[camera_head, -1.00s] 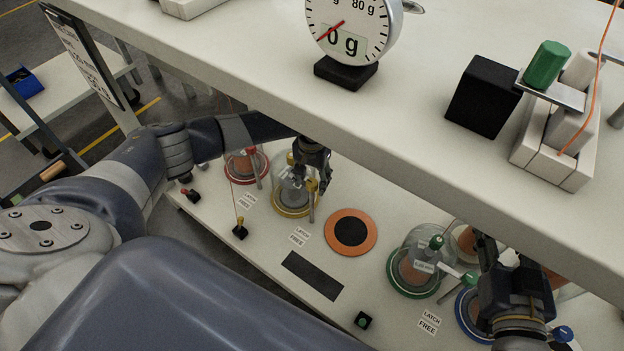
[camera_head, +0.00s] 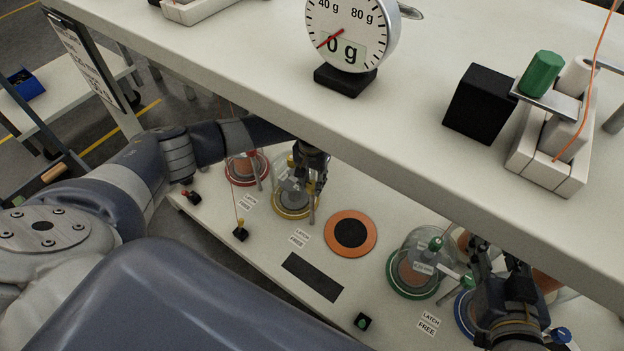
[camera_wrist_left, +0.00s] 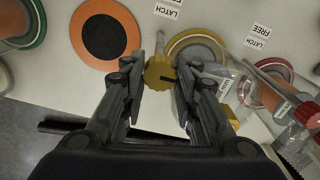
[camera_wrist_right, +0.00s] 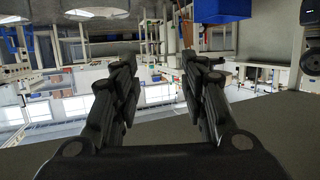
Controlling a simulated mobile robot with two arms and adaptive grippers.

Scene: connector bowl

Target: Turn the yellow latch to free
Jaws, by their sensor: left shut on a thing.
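The yellow latch (camera_wrist_left: 158,72) is a ridged round knob with a dark slot, on a post at the yellow-rimmed clear bowl station (camera_head: 292,214). In the left wrist view it sits between the fingertips of my left gripper (camera_wrist_left: 160,82), which is shut on it. In the head view my left gripper (camera_head: 312,180) reaches down beside the clear dome and hides most of the knob. A LATCH FREE label (camera_head: 300,237) lies on the bench in front. My right gripper (camera_wrist_right: 158,75) is open and empty; in the head view it hangs at lower right.
A red-rimmed station (camera_head: 247,180) stands left of the yellow one. An orange disc with a black centre (camera_head: 351,233) lies to its right, then a green-rimmed station (camera_head: 400,291) and a blue-rimmed one. A shelf with a dial scale (camera_head: 352,32) overhangs the bench.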

